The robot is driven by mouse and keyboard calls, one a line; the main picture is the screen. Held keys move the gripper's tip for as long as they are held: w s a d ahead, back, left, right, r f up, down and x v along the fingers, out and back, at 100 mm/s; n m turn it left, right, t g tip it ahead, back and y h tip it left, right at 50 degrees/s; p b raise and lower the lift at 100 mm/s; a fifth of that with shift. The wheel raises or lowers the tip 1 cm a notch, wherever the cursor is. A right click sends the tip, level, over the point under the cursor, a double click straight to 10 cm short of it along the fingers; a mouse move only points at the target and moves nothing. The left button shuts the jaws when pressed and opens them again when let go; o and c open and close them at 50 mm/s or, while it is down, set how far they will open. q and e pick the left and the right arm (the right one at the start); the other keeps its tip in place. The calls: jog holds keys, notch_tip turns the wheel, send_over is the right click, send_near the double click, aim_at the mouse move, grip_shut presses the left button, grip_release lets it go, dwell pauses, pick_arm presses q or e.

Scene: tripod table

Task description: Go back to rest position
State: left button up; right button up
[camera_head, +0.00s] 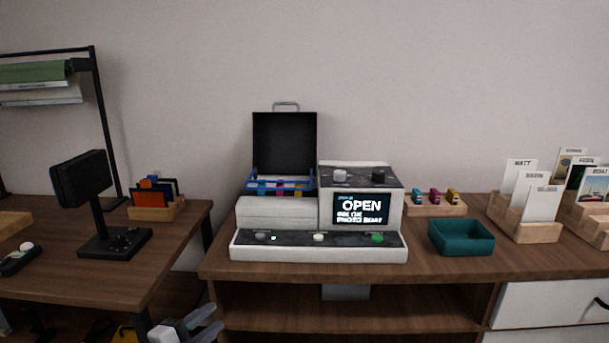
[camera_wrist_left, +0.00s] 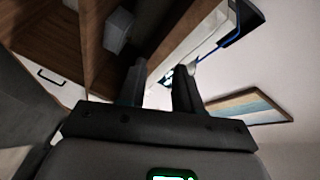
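My left gripper (camera_head: 207,322) shows at the bottom edge of the head view, in front of the desk's left end and below its top. In the left wrist view its two dark fingers (camera_wrist_left: 160,88) stand apart with nothing between them, so it is open and empty. Part of a white-and-dark machine shows beyond the fingers in that view. My right gripper is in neither view.
A white machine (camera_head: 260,250) with an "OPEN" screen and a raised black lid stands on the wooden desk (camera_head: 430,268). A teal tray (camera_head: 461,250) and card holders (camera_head: 530,230) are to its right. A second table (camera_head: 150,255) with a black stand is at left.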

pick_arm(q)
jog(key=s+d+f+n+g+y, duration=0.1)
jog(key=s+d+f+n+g, duration=0.2)
jog(key=f, duration=0.6)
jog(key=s+d+f+n+g+y, duration=0.1)
jog(key=s+f+n+g, duration=0.2)
jog(key=f, duration=0.5)
jog(key=s+d+f+n+g, duration=0.1)
jog(key=s+d+f+n, duration=0.15)
jog(key=s+f, duration=0.45)
jog(key=s+f+n+g+y, duration=0.1)
jog(key=s+f+n+g, duration=0.4)
jog(key=s, duration=0.3)
jog(key=s+f+n+g+y, duration=0.1)
jog(key=s+f+n+g, duration=0.1)
jog(key=s+f+n, duration=0.5)
notch_tip(320, 180, up, 26)
jog(key=p, duration=2.4)
jog(key=shift+s+d+n+g+p, duration=0.25)
jog(key=shift+s+n+g+p, duration=0.05)
jog(key=shift+n+p, duration=0.1)
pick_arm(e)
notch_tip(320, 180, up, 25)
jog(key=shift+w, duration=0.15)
